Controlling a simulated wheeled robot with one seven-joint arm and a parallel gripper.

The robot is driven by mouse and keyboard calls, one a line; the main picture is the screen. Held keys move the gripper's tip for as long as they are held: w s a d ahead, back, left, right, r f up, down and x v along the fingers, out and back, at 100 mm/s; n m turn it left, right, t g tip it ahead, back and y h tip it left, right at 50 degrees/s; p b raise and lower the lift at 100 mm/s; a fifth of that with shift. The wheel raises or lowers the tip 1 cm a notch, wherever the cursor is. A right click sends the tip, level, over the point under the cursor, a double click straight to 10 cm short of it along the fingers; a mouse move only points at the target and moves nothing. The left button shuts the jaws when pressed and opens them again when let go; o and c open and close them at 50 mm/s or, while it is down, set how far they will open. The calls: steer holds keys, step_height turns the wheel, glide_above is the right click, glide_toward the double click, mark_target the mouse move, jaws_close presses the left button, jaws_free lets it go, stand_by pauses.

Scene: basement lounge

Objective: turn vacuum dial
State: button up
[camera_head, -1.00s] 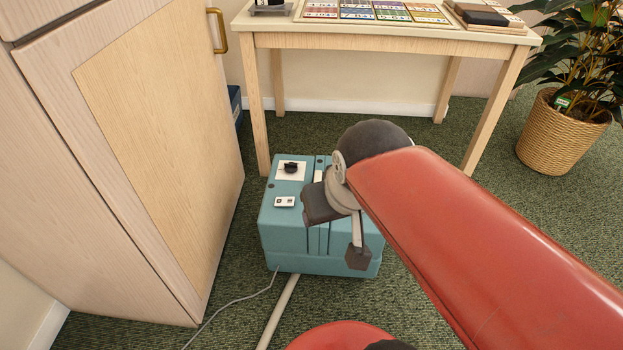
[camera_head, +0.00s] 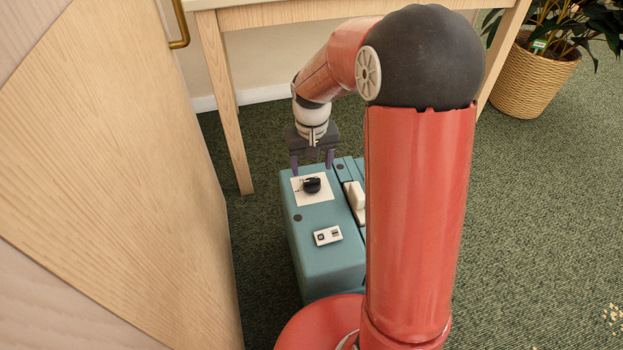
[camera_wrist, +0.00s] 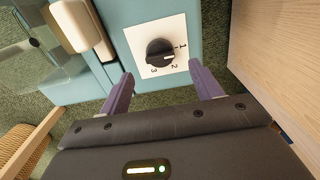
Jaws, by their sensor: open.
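The teal vacuum (camera_head: 325,240) stands on the floor with a black dial (camera_head: 312,186) on a white plate on its top. In the wrist view the dial (camera_wrist: 160,52) shows the numbers 1, 2 and 3 around it, and its pale mark points toward the side between 1 and 2. My gripper (camera_head: 312,166) hangs above the vacuum's far end, just behind the dial in the head view. Its two purple fingers are apart and empty. In the wrist view the gripper (camera_wrist: 158,88) has its fingertips short of the dial, one toward each side. I see no contact with the dial.
A wooden cabinet (camera_head: 110,170) stands close on the left. A table (camera_head: 223,100) stands behind the vacuum. A small switch panel (camera_head: 327,236) and a white handle (camera_head: 356,196) sit on the vacuum.

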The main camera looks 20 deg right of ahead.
mark_target(312, 180)
step_height(312, 180, down, 6)
steer(key=shift+r+b, duration=0.25)
steer(key=shift+b, duration=0.2)
steer(key=c, duration=1)
steer(key=shift+m, duration=0.4)
steer(key=m+p, duration=0.1)
steer(key=m, duration=0.3)
steer(key=shift+r+m, duration=0.1)
steer(key=shift+m, duration=0.3)
steer(key=m+p, duration=0.2)
steer(key=m, duration=0.4)
